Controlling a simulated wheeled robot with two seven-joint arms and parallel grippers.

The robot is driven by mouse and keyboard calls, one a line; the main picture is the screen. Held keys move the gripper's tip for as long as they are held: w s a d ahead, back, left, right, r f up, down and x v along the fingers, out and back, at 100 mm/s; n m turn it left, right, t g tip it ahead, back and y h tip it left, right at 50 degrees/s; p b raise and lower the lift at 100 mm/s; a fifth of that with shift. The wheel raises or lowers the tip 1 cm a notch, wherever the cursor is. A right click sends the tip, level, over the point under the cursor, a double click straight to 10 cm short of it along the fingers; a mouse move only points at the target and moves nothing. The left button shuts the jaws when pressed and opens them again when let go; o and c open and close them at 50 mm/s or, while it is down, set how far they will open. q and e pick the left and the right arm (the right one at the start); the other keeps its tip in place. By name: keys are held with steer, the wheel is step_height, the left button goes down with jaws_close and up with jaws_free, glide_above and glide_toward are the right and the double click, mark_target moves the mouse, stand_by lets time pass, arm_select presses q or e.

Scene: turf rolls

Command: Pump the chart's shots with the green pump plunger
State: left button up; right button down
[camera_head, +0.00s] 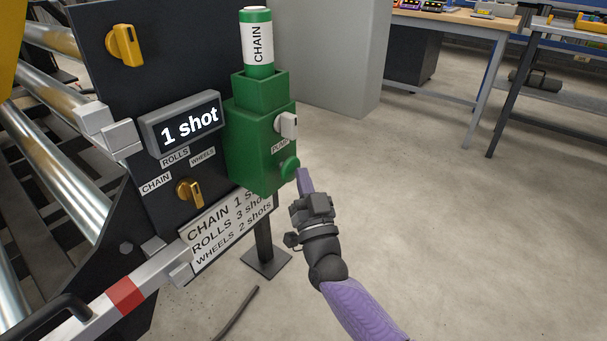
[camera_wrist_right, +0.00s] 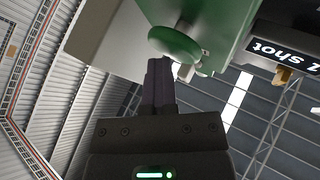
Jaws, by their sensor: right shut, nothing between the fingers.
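The green pump plunger (camera_head: 289,168) is a round knob on the right side of the green pump box (camera_head: 258,145), under the PUMP label. It also shows in the right wrist view (camera_wrist_right: 176,43). My right gripper (camera_head: 301,174) is shut and empty, its fingertips at or just beside the plunger; I cannot tell if they touch. A CHAIN bottle (camera_head: 258,42) stands on the box. The display (camera_head: 186,124) reads "1 shot". The chart (camera_head: 228,225) lists CHAIN 1, ROLLS 3 and WHEELS 2 shots, partly hidden by the pump box. My left gripper is not in view.
A yellow selector knob (camera_head: 190,192) sits among CHAIN, ROLLS and WHEELS labels on the dark panel. Another yellow knob (camera_head: 125,45) is above it. A white bar with a red band (camera_head: 125,295) juts out lower left. The floor to the right is clear.

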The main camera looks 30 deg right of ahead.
arm_select(q)
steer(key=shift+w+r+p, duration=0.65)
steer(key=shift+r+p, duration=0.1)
steer(key=shift+p, duration=0.2)
arm_select(e)
steer(key=s, duration=0.1)
steer(key=s+d, duration=0.1)
steer(key=s, duration=0.1)
steer(key=shift+d, duration=0.1)
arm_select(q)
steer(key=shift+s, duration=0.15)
arm_select(e)
steer(key=shift+s, duration=0.1)
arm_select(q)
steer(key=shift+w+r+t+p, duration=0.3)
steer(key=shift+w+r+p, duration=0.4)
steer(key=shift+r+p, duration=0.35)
arm_select(e)
steer(key=s, duration=0.1)
steer(key=s+d, duration=0.1)
steer(key=s, duration=0.1)
steer(key=s+d, duration=0.1)
steer(key=shift+s, duration=0.25)
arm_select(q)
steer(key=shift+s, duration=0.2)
